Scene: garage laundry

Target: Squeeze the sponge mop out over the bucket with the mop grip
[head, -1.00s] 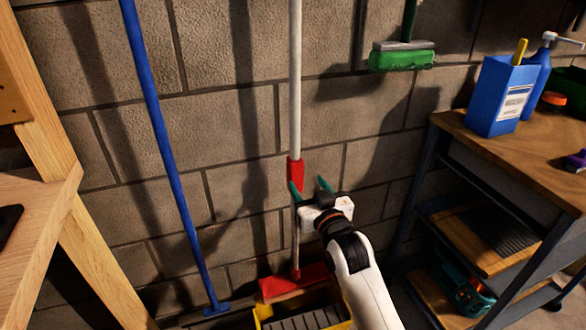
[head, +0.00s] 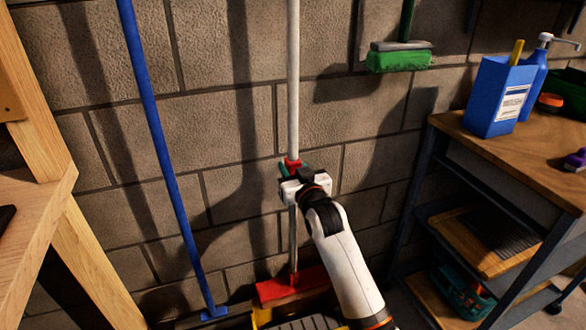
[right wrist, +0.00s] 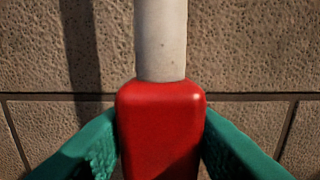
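The sponge mop stands upright against the wall, with a white pole (head: 293,80), a red mop grip (head: 292,163) and a wide red head (head: 290,287) at the bottom. The yellow bucket (head: 262,316) with its grey ribbed top is under and in front of the head, partly cut off and partly behind my right arm. My right gripper (head: 295,170) is at the grip. In the right wrist view its green fingers flank the red grip (right wrist: 160,125), one each side, very near or touching. Whether they press on it I cannot tell. My left gripper is out of view.
A blue pole (head: 160,140) leans on the wall to the left. A green brush (head: 400,58) hangs at upper right. A workbench (head: 530,160) with bottles stands right, a wooden frame (head: 35,200) left.

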